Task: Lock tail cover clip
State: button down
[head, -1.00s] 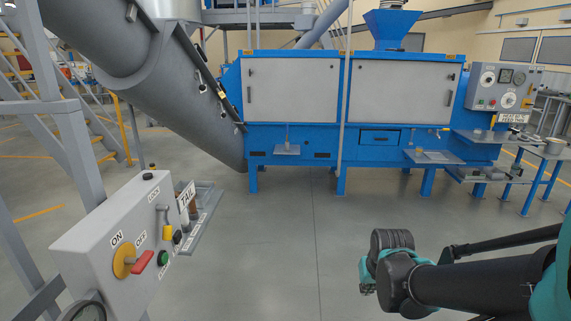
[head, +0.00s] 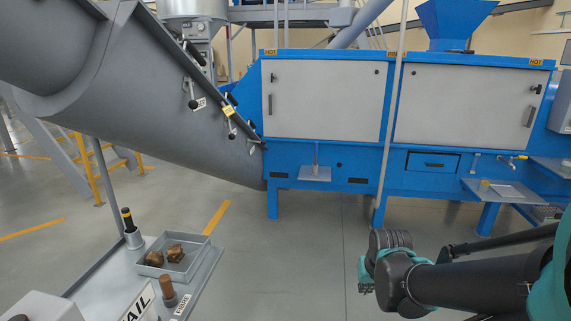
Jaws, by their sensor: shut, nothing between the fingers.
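The grey auger tube (head: 130,110) slopes down to the right into the blue machine. A dark cover edge runs along it and carries several clips with black handles. An upper clip (head: 191,92) hangs beside a white tag. A middle clip (head: 230,125) hangs beside a yellow tag. A lower clip (head: 253,141) sits near the tube's low end, by the blue housing. Their labels are too small to read, and I cannot tell which clips are locked. My gripper (head: 366,282) is folded back at lower right, shut and empty, well apart from the clips.
The blue machine (head: 350,160) with two pale doors stands ahead. A grey tray (head: 175,257) with brown nuts sits on a bench at lower left, beside a black-and-yellow-handled tool (head: 130,228) and a brown bolt (head: 168,290). The floor between is clear.

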aim_at(249, 121)
jog(key=i+j+u, duration=0.3)
jog(key=i+j, duration=0.5)
jog(key=i, duration=0.1)
